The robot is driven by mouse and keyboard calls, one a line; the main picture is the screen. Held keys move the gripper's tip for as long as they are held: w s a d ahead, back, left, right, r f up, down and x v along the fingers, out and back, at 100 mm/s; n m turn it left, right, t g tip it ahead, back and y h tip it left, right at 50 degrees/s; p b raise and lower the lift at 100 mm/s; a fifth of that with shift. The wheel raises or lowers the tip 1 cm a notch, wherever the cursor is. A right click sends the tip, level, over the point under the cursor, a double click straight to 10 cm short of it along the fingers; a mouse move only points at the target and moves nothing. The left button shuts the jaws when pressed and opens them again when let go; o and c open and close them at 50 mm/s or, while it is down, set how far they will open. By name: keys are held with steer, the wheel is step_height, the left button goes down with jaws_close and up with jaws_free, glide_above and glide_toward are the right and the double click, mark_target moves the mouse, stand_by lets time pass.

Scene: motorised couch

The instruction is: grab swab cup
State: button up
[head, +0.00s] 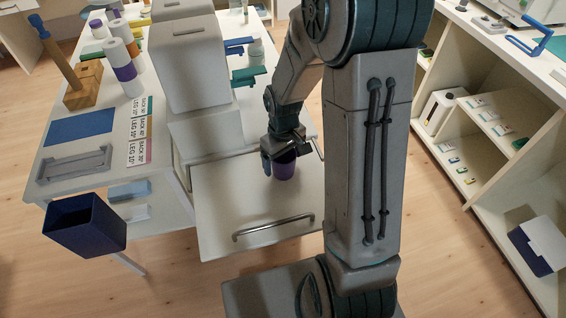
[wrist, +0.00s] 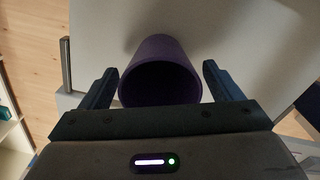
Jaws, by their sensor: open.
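A purple cup (head: 284,166), which I take to be the swab cup, stands on a white surface with a metal handle. In the wrist view the cup (wrist: 160,72) shows its dark open mouth and sits between the two fingers. My gripper (head: 281,158) is at the cup in the head view, and part of it covers the cup's upper side. In the wrist view my gripper (wrist: 158,85) is open, one finger on each side of the cup. A narrow gap shows at each finger. The inside of the cup is too dark to tell what it holds.
The white surface (head: 220,222) around the cup is clear, with a metal handle (head: 274,228) near its front edge. A tall grey-white box (head: 188,65) stands behind it. A dark blue bin (head: 84,226) is at the left. Shelves (head: 480,150) stand at the right.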

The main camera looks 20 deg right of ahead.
steer(key=shift+f, duration=0.2)
steer(key=c, duration=1.1)
steer(key=shift+o, duration=0.2)
steer(key=shift+r, duration=0.15)
